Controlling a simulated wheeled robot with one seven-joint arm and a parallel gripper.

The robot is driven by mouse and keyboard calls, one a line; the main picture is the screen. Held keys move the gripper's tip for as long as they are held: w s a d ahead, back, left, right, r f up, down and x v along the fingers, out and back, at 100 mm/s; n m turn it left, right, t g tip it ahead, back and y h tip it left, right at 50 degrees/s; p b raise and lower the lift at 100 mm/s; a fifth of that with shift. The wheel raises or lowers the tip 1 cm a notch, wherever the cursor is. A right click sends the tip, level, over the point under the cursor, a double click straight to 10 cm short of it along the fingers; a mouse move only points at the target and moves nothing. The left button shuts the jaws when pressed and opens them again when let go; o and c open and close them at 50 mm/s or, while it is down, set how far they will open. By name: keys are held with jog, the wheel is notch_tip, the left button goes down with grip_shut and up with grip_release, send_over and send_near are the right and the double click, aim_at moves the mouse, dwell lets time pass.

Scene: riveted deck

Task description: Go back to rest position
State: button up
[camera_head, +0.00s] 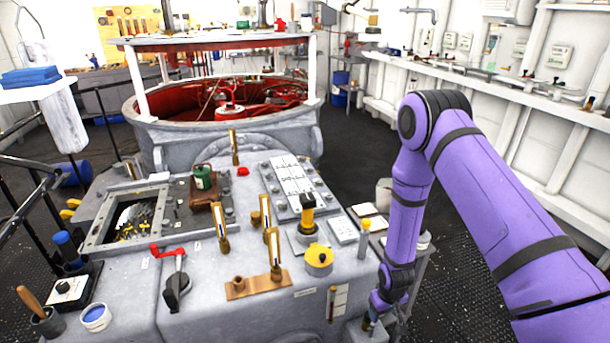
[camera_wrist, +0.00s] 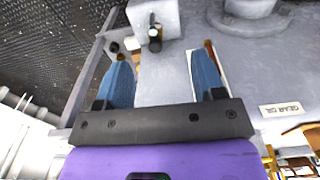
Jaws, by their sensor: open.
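My purple arm reaches down at the right of the head view, and its end hangs by the right front corner of the grey machine console (camera_head: 240,305). My gripper (camera_wrist: 160,72) shows in the wrist view with its two blue fingers wide apart and nothing held between them. Its fingers are small and partly hidden in the head view (camera_head: 369,322). Beyond the fingers, a grey block with a small dark knob (camera_wrist: 154,38) shows in the wrist view. I cannot tell whether the fingertips touch anything.
The console carries a red-handled crank (camera_head: 174,275), a yellow cap (camera_head: 319,259), upright brass-framed gauges (camera_head: 220,228) and a green can (camera_head: 203,177). A large round red-lined tub (camera_head: 227,110) stands behind. White walls with a pipe rail (camera_head: 480,85) run along the right. Dark floor (camera_head: 345,150) is open between.

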jog(key=w+d+r+m+t, duration=0.1)
jog(key=w+r, duration=0.1)
jog(key=r, duration=0.8)
jog(key=w+r, duration=0.3)
jog(key=r, duration=0.8)
jog(key=s+d+r+t, duration=0.1)
jog(key=s+r, duration=0.1)
jog(key=r, duration=0.7)
jog(key=s+d+r, duration=0.1)
jog(key=s+r, duration=0.1)
jog(key=r, duration=0.6)
jog(key=s+d+r+m+t, duration=0.25)
jog(key=s+r, duration=0.75)
jog(key=r, duration=0.5)
jog(key=s+r, duration=0.3)
jog(key=s, duration=0.5)
jog(key=s+d+r, duration=0.1)
jog(key=s+r, duration=0.2)
jog(key=s, duration=0.4)
jog(key=shift+s+d+r, duration=0.2)
jog(key=shift+s+r, duration=0.15)
jog(key=shift+s, duration=0.05)
